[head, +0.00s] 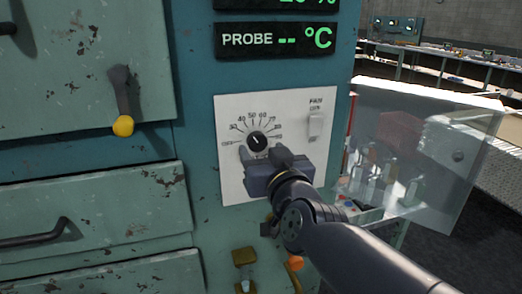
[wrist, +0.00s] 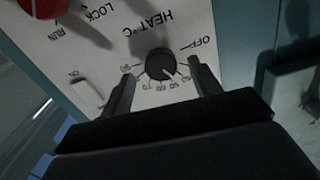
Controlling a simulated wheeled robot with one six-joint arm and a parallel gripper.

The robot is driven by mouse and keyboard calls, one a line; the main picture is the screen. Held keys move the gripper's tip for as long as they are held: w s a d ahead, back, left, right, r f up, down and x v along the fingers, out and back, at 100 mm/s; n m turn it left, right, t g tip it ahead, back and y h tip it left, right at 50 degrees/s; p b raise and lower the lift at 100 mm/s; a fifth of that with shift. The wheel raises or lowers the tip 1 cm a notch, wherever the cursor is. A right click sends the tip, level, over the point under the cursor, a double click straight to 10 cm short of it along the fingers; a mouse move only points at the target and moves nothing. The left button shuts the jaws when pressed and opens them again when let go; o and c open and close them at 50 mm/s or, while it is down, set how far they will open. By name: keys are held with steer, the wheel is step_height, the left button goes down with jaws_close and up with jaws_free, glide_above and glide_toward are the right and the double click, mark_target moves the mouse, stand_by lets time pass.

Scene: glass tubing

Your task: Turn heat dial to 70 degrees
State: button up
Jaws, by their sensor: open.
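The heat dial (head: 257,141) is a small round black knob on a white panel (head: 233,185), with a numbered scale around it. In the wrist view the heat dial (wrist: 160,64) appears upside down under the label HEAT °C. Its white pointer mark points to about the 40 to 50 part of the scale. My gripper (head: 268,155) is in front of the panel, just below the dial. In the wrist view my gripper (wrist: 161,74) is open, with one finger on each side of the dial. Contact between the fingers and the dial cannot be told.
A white FAN switch (head: 315,124) is right of the dial. A PROBE display (head: 276,40) reading "-- °C" is above. A clear panel (head: 425,150) stands out at the right. A red knob (wrist: 43,8) shows in the wrist view.

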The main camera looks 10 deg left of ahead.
mark_target(257, 141)
steer(key=shift+x, duration=1.45)
steer(key=shift+c, duration=0.5)
steer(key=c, duration=0.9)
